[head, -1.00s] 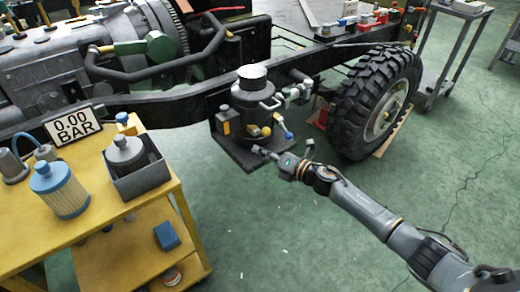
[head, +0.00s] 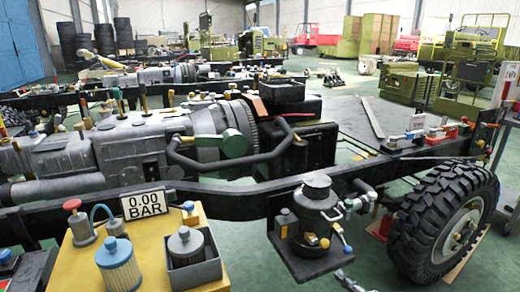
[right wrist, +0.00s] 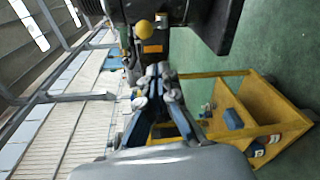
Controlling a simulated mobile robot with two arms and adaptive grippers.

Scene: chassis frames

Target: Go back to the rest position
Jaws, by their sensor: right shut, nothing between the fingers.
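My right gripper (head: 347,280) shows only at its tip at the bottom edge of the head view, just below the platform under the black canister (head: 314,218). In the right wrist view my right gripper (right wrist: 158,75) is shut and empty, with its fingertips close together. The canister's dark underside and a yellow knob (right wrist: 141,28) lie beyond the fingertips there; I cannot tell whether they touch. My left gripper is in neither view.
The chassis frame (head: 240,200) runs across the head view, with a big tyre (head: 445,222) at right. Green floor (head: 255,262) shows between cart and canister.

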